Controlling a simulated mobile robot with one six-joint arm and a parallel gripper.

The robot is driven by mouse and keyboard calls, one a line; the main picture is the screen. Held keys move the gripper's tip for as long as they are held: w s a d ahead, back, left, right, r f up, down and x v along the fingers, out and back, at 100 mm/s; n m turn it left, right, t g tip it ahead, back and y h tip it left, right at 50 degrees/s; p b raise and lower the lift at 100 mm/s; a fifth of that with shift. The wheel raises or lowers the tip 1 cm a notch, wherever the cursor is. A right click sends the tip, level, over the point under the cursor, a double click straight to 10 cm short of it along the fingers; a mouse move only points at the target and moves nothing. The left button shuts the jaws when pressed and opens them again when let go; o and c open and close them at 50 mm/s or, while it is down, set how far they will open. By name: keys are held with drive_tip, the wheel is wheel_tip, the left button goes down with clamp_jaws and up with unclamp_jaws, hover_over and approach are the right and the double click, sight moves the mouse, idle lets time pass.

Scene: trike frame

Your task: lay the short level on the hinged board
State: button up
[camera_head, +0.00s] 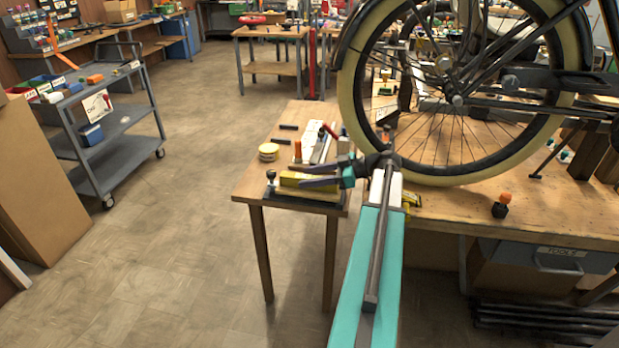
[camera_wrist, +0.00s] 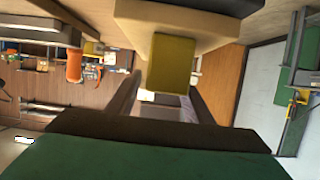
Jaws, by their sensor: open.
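The short level is a yellow bar (camera_head: 308,180) lying on a light wooden board (camera_head: 312,193) at the near end of the small table. I take this board for the hinged board; its hinge cannot be made out. My gripper (camera_head: 312,176) reaches in from the right with its fingers open at the level. In the wrist view the level's yellow end (camera_wrist: 171,62) shows against the pale board (camera_wrist: 185,28), just ahead of my open fingers (camera_wrist: 160,88). I see no clear contact between the fingers and the level.
A dark knob (camera_head: 270,176) stands at the board's left end. The bicycle wheel (camera_head: 455,172) and big bench are right.

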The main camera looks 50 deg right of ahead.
drive_tip(key=b+v, duration=0.1)
drive_tip(key=v, duration=1.2)
drive_tip(key=shift+s, duration=0.2)
drive_tip(key=shift+r, duration=0.15)
idle(0.4)
